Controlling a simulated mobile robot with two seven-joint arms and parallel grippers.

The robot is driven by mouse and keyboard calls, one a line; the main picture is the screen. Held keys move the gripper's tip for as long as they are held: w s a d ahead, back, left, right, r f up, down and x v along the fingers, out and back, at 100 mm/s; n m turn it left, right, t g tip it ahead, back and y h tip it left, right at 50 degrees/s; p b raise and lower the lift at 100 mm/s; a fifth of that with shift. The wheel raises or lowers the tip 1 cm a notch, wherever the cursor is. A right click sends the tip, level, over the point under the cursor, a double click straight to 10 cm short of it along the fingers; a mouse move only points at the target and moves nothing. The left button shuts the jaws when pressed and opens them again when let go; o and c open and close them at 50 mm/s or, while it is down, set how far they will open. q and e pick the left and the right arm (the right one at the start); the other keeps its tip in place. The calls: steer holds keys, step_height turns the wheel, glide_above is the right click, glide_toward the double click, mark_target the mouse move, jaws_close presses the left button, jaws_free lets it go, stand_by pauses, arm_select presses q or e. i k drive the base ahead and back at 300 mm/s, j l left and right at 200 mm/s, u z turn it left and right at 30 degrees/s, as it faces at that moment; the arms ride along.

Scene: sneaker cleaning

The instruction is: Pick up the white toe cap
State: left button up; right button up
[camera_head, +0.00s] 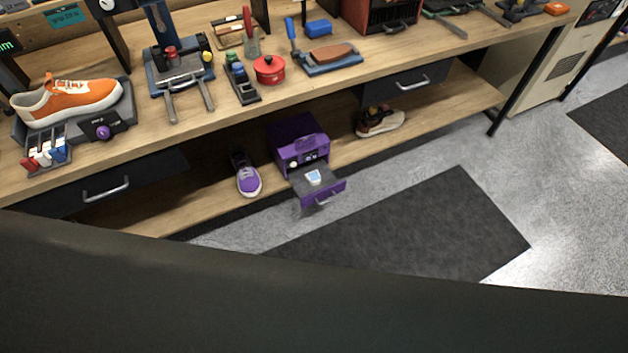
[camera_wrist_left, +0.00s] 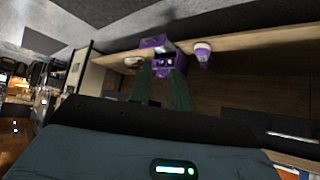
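I cannot surely tell which thing is the white toe cap. A small white and pale-blue item (camera_head: 313,177) lies in the open drawer (camera_head: 325,192) of a purple box (camera_head: 300,142) on the lower shelf. A rack (camera_head: 45,163) at the left of the bench holds small red, white and blue pieces (camera_head: 47,152). My left gripper (camera_wrist_left: 162,74) shows in the left wrist view with its two dark fingers apart and nothing seen between them. The purple box (camera_wrist_left: 157,42) appears beyond the fingertips. My right gripper is not in view.
An orange sneaker (camera_head: 72,100) sits on the bench (camera_head: 225,118). Tools and a red pot (camera_head: 269,68) crowd the bench. A dark mat (camera_head: 420,225) covers clear floor in front.

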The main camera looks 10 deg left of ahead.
mark_target(314, 179)
steer(key=l+u, duration=0.1)
steer(key=u, duration=0.25)
steer(key=i+l+u, duration=0.1)
steer(key=u, duration=0.25)
steer(key=l+u, duration=0.15)
steer(key=u, duration=0.2)
steer(key=l+u, duration=0.25)
steer(key=l, duration=0.2)
steer(key=i+l+u, duration=0.1)
steer(key=l+u, duration=0.15)
steer(key=l, duration=0.2)
steer(key=l+u, duration=0.1)
steer(key=l, duration=0.75)
steer(key=k+l+u, duration=0.1)
steer(key=l, duration=0.7)
